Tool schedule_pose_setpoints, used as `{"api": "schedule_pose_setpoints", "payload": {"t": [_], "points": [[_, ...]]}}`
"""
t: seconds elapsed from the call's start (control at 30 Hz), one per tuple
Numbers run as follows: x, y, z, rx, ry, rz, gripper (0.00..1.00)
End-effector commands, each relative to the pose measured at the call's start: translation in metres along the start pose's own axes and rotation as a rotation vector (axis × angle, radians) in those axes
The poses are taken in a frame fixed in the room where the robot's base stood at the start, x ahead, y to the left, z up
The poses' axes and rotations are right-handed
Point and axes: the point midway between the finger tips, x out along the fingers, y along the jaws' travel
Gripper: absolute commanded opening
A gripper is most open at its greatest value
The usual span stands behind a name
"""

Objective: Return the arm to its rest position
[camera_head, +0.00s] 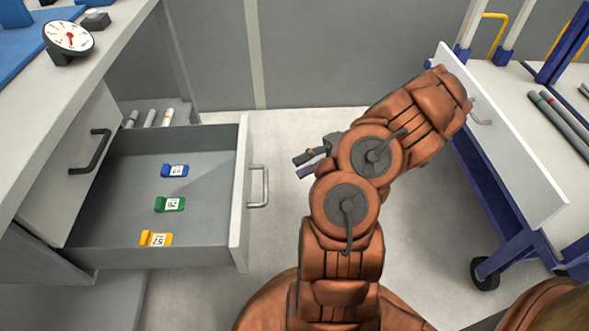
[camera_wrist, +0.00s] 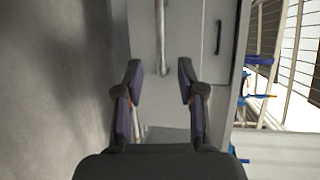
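My arm is copper-coloured and folded in the middle of the head view. My gripper (camera_head: 302,167) points left toward the open drawer's front, some way to the right of its handle (camera_head: 262,187). In the wrist view my gripper (camera_wrist: 159,78) has its two dark fingers spread apart with nothing held between them. A vertical handle (camera_wrist: 161,35) shows beyond the fingertips, apart from them. Part of the gripper is hidden behind the arm in the head view.
The open grey drawer (camera_head: 240,225) at left holds blue (camera_head: 175,171), green (camera_head: 170,204) and yellow (camera_head: 155,238) tags. A dial gauge (camera_head: 68,37) stands on the counter. A wheeled cart (camera_head: 505,150) with pipes stands at right, close to my arm. Floor shows between.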

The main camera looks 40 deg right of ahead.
Motion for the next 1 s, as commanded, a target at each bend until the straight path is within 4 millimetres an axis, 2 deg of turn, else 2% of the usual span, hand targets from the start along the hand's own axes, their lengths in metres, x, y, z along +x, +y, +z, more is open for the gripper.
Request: {"api": "schedule_pose_setpoints", "payload": {"t": [0.2, 0.8, 0.9, 1.0], "points": [[-0.009, 0.001, 0.0, 0.001, 0.002, 0.002, 0.39], [-0.009, 0.0, 0.0, 0.0, 0.0, 0.001, 0.39], [-0.005, -0.01, -0.001, -0.002, -0.016, 0.01, 0.39], [0.006, -0.036, -0.001, -0.008, -0.062, 0.036, 0.39]]}}
